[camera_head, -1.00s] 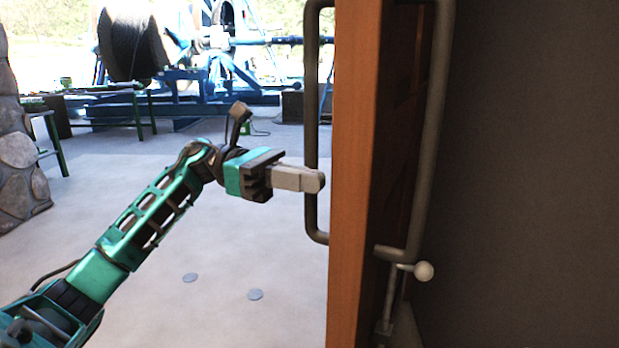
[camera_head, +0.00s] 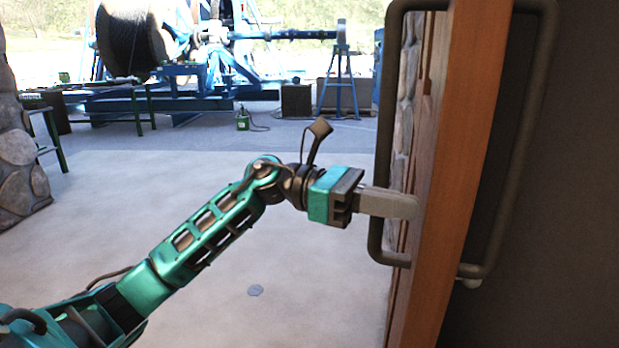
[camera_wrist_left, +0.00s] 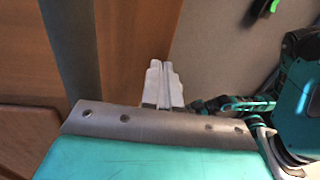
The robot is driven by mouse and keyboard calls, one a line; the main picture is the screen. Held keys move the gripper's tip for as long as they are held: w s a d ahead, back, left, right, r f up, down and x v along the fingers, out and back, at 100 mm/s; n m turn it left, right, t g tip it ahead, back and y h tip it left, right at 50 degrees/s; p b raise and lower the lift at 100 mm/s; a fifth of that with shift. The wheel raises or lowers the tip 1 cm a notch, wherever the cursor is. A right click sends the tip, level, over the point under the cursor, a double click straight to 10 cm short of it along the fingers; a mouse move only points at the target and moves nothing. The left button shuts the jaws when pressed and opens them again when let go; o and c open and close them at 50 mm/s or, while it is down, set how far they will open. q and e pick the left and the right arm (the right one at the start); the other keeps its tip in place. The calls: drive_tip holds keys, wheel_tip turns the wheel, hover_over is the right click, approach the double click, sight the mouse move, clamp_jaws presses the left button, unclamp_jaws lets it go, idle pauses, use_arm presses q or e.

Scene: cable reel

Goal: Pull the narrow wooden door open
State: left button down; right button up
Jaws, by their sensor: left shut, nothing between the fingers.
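The narrow wooden door (camera_head: 462,170) stands partly open, seen nearly edge-on at the right of the head view. A long dark bar handle (camera_head: 384,110) is on its left face, and a similar handle (camera_head: 520,150) is on its right side. My left gripper (camera_head: 412,206) is shut and empty. Its pale fingers cross in front of the left handle's lower part and end against the view of the door face; I cannot tell whether they touch. The wrist view shows the closed fingers (camera_wrist_left: 163,82) in front of wood (camera_wrist_left: 130,40). My right gripper is not in view.
A dark wall (camera_head: 580,200) fills the right side. Through the opening are a blue machine with a large black cable reel (camera_head: 130,35), a blue stand (camera_head: 341,85) and a green can (camera_head: 242,120). A stone pillar (camera_head: 20,160) stands left. The pale floor between is clear.

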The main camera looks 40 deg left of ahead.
sight(471, 211)
use_arm(q)
drive_tip(key=shift+n+t, duration=0.4)
drive_tip(key=shift+t, duration=0.2)
drive_tip(key=x, duration=0.2)
drive_tip(key=p+x, duration=0.1)
drive_tip(key=x, duration=0.2)
drive_tip(key=p+x, duration=0.1)
drive_tip(key=x, duration=0.2)
drive_tip(key=shift+d+r, duration=0.1)
drive_tip(key=shift+r, duration=0.25)
drive_tip(key=w+d+t+p, duration=0.1)
drive_tip(key=d+p, duration=0.1)
drive_tip(key=d, duration=0.4)
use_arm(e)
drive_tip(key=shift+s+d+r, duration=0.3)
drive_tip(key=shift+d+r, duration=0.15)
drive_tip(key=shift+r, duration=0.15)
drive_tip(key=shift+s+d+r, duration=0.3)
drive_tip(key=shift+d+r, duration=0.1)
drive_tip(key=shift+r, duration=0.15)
use_arm(q)
drive_tip(key=shift+w+f, duration=0.1)
drive_tip(key=shift+f, duration=0.05)
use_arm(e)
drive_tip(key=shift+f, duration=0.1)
